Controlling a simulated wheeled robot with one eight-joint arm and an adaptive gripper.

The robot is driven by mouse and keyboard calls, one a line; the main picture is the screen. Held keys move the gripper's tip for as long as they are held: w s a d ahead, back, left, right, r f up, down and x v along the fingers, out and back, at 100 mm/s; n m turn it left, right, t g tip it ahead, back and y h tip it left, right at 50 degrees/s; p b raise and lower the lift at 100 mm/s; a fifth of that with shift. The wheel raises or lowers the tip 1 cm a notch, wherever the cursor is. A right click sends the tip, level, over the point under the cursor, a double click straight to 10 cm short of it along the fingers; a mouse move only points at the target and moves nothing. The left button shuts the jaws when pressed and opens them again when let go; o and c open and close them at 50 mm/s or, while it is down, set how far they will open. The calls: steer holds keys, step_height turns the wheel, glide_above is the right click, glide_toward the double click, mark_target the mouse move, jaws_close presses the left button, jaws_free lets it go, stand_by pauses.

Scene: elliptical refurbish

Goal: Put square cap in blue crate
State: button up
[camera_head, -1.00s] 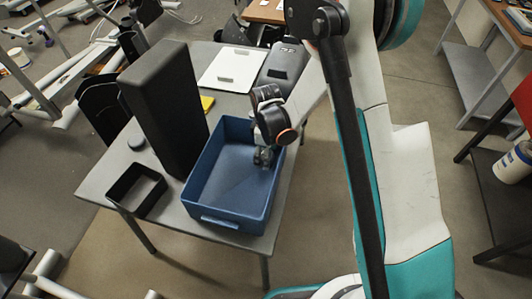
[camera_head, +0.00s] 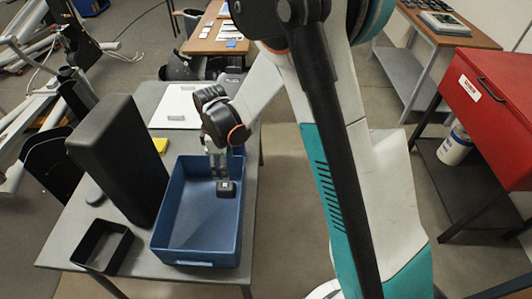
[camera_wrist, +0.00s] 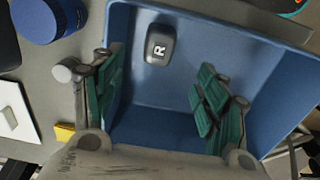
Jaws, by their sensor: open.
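The blue crate (camera_head: 167,228) stands on the grey table. The square cap (camera_head: 226,189), small and dark with a light mark on top, shows within the crate near its right side. In the wrist view the cap (camera_wrist: 160,45) shows a white letter R against the blue crate (camera_wrist: 262,62). I cannot tell whether it rests on the crate floor. My gripper (camera_head: 219,172) points down into the crate, just above the cap. In the wrist view my gripper (camera_wrist: 160,88) has its green-padded fingers spread, with nothing between them; the cap lies beyond the fingertips.
A tall black box (camera_head: 120,160) stands left of the crate. A small open black tray (camera_head: 127,247) is at the table's front left. A white board (camera_head: 182,104) and a yellow item (camera_head: 160,145) lie behind. A blue round object (camera_wrist: 48,18) is beside the crate in the wrist view.

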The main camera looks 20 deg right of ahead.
steer(key=s+d+r+m+t, duration=0.2)
steer(key=s+d+r+m, duration=0.15)
steer(key=r, duration=0.55)
steer(key=s+d+r+m+t, duration=0.1)
steer(key=s+d+r+m, duration=0.3)
steer(key=r, duration=0.4)
steer(key=s+d+r+m+t, duration=0.2)
steer(key=s+d+r+m, duration=0.1)
steer(key=s, duration=0.3)
steer(key=s+d+r+m+t, duration=0.2)
steer(key=s+d+r+m, duration=0.1)
steer(key=s, duration=0.4)
steer(key=shift+s+d, duration=0.15)
steer(key=shift+d, duration=0.5)
steer(key=shift+m, duration=0.25)
